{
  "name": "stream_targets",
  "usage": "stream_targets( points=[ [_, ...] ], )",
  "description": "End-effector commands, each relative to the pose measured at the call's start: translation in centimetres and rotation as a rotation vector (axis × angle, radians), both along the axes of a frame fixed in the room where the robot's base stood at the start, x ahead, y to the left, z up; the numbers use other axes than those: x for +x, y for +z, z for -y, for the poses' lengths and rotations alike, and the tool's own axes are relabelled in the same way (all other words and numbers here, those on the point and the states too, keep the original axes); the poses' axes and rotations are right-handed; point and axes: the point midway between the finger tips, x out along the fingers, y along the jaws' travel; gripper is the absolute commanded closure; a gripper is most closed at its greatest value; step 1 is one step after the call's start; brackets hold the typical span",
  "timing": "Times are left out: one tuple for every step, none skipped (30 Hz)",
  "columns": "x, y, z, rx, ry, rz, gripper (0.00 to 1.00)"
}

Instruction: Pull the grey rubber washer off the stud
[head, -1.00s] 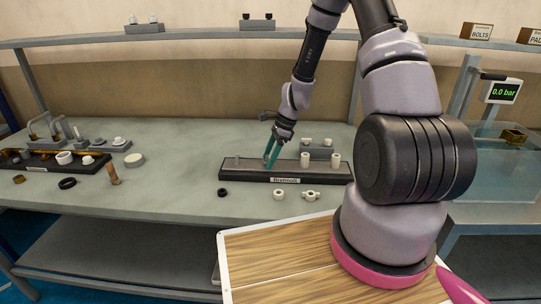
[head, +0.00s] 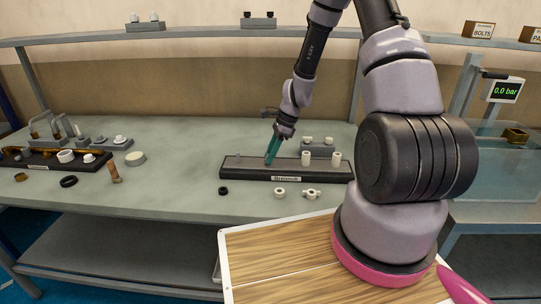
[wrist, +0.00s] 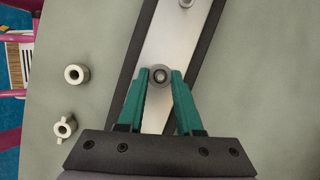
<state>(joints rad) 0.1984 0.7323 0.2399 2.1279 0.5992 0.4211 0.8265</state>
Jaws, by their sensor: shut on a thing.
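The grey rubber washer (wrist: 160,69) shows in the wrist view as a small grey ring between my green fingertips. The lighter round end of the stud (wrist: 160,77) shows in its middle, so the washer appears to be around the stud. My gripper (wrist: 160,78) is shut on the washer, one finger on each side. In the head view my gripper (head: 270,161) reaches down to the dark board (head: 240,172) with a label on its front. The washer is hidden there by the fingers.
White fittings (head: 336,158) stand on the board's right part. A black ring (head: 223,191), a white ring (head: 279,193) and a winged white nut (head: 311,193) lie in front. Another board with brass parts (head: 40,158) is at the left.

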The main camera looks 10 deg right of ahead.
Motion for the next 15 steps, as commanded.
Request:
stream_targets(
  points=[
    [0.00, 0.06, 0.00, 0.000, 0.000, 0.000, 1.00],
    [0.00, 0.10, 0.00, 0.000, 0.000, 0.000, 1.00],
    [0.00, 0.15, 0.01, 0.000, 0.000, 0.000, 1.00],
    [0.00, 0.18, 0.01, 0.000, 0.000, 0.000, 1.00],
    [-0.01, 0.21, 0.01, 0.000, 0.000, 0.000, 1.00],
    [0.00, 0.26, 0.01, -0.001, 0.000, 0.000, 1.00],
    [-0.01, 0.29, 0.01, -0.001, 0.000, 0.000, 1.00],
    [0.00, 0.33, 0.02, -0.001, 0.000, 0.000, 1.00],
    [0.00, 0.38, 0.00, -0.001, 0.000, 0.000, 1.00],
    [0.00, 0.41, 0.01, -0.001, 0.000, 0.000, 1.00],
    [0.00, 0.45, 0.01, -0.001, 0.001, 0.000, 1.00],
    [0.00, 0.50, 0.00, -0.001, 0.001, 0.000, 1.00],
    [0.00, 0.54, 0.01, -0.001, 0.001, 0.000, 1.00],
    [0.00, 0.57, 0.00, -0.001, 0.001, 0.000, 1.00],
    [0.00, 0.63, 0.00, -0.001, 0.001, 0.000, 1.00]
  ],
)
